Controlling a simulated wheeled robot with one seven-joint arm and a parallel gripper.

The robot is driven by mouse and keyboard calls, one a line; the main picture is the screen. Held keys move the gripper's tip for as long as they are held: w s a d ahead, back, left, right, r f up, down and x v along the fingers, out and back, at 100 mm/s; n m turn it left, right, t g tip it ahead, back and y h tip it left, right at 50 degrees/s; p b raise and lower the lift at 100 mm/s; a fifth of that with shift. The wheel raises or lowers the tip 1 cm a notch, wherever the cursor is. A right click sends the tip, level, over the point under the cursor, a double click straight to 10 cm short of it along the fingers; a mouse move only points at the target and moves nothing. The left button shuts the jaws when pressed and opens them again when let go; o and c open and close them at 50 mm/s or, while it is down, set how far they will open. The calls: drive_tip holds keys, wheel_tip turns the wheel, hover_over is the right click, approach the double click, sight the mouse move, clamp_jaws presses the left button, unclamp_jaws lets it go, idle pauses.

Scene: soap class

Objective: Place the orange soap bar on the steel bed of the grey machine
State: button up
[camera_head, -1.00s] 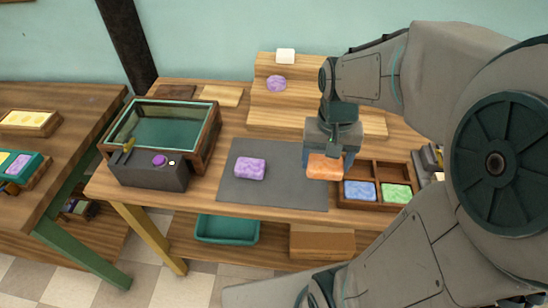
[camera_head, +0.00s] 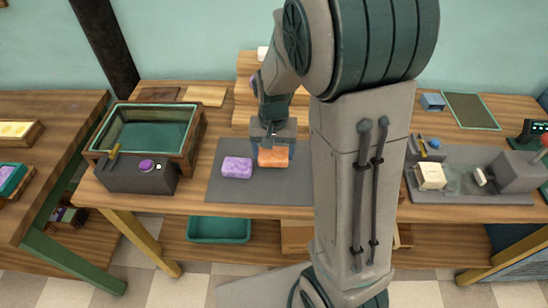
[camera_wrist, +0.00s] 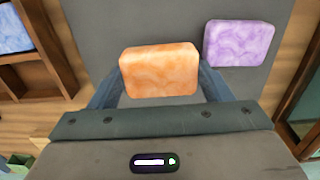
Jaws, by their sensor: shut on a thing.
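The orange soap bar (camera_head: 273,157) is held between the fingers of my gripper (camera_head: 273,150), over the grey mat on the table. It also shows in the wrist view (camera_wrist: 159,70), with a blue finger at each side. Whether it touches the mat I cannot tell. A grey machine (camera_head: 470,172) with a flat bed (camera_head: 455,188) stands on the table at the right in the head view. A cream block (camera_head: 430,176) sits on the left part of that machine.
A purple soap bar (camera_head: 237,167) lies on the grey mat (camera_head: 226,192), left of the orange one. A teal-lined wooden tank (camera_head: 190,145) stands at the left. My arm hides the table's middle right. A framed panel (camera_head: 471,111) lies behind the machine.

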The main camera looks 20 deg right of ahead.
sight(274, 155)
drive_tip(key=shift+f, duration=1.75)
drive_tip(key=shift+f, duration=0.1)
drive_tip(key=shift+f, duration=0.15)
drive_tip(key=o, duration=0.7)
